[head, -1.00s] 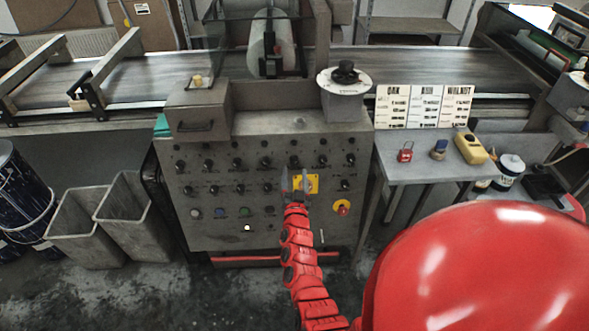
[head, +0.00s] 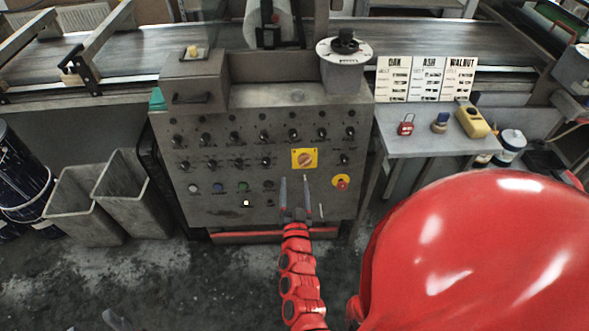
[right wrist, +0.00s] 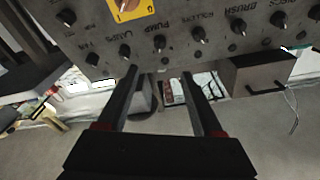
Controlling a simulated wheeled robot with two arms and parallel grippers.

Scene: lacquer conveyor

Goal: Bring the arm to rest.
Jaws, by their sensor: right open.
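My right gripper (head: 296,190) is open and empty. It is in front of the lower part of the grey control panel (head: 215,222), below the yellow-plated rotary switch (head: 304,159) and apart from it. In the right wrist view its two fingers (right wrist: 165,85) stand apart with nothing between them. The yellow switch plate (right wrist: 128,8) shows there at the top edge, beyond the fingertips.
A side table (head: 395,140) holds a red padlock, a stamp and a yellow device. Two grey bins (head: 75,215) stand left. The conveyor (head: 190,38) runs behind. Floor between bins and panel is clear.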

